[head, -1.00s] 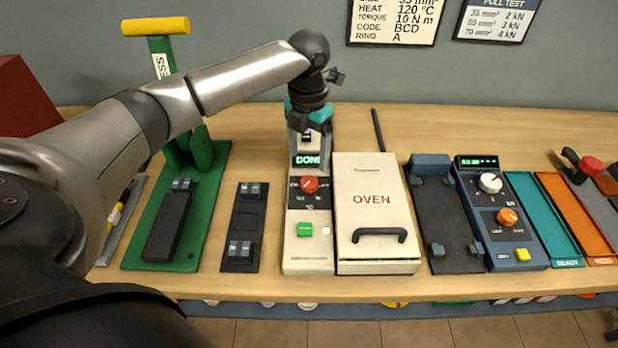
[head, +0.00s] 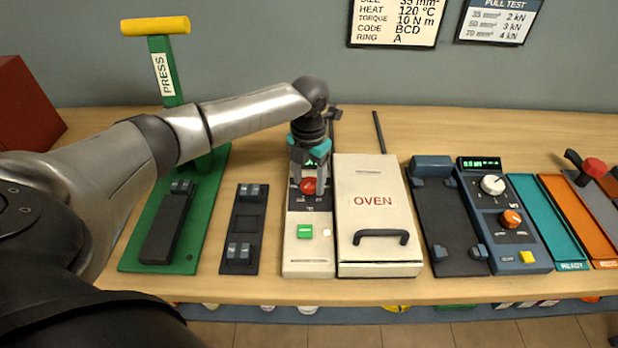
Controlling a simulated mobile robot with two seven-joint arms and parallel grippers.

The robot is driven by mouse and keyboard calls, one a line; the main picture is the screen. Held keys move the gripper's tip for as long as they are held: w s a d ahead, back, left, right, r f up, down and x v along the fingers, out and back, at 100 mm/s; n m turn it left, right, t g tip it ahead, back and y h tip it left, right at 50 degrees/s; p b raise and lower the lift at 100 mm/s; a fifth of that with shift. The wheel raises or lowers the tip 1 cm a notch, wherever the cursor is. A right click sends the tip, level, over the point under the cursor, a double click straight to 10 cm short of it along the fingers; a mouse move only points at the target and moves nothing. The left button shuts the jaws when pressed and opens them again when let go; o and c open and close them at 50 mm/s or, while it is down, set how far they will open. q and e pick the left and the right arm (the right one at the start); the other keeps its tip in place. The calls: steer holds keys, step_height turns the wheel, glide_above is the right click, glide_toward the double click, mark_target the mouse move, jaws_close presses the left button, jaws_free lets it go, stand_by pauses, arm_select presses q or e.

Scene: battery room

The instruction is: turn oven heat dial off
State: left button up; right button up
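The oven (head: 373,225) is a cream box with a closed lid, a red OVEN label and a black handle. Its control panel (head: 308,255) stands at its left side, with a red heat dial (head: 309,186), a green button (head: 305,232) and a small white button. My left gripper (head: 309,178) points down over the panel, its fingers at the red dial, one on each side. I cannot tell whether the fingers touch the dial. The gripper partly covers the green display above the dial. My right gripper is not in view.
A green press (head: 163,80) with a yellow handle stands at the left, behind my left arm. A black fixture (head: 243,230) lies left of the panel. At the right are a blue-grey unit (head: 505,220) with dials and teal and orange trays (head: 548,215). A red box (head: 25,105) is far left.

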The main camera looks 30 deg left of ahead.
arm_select(q)
jaws_close()
stand_by(0.3)
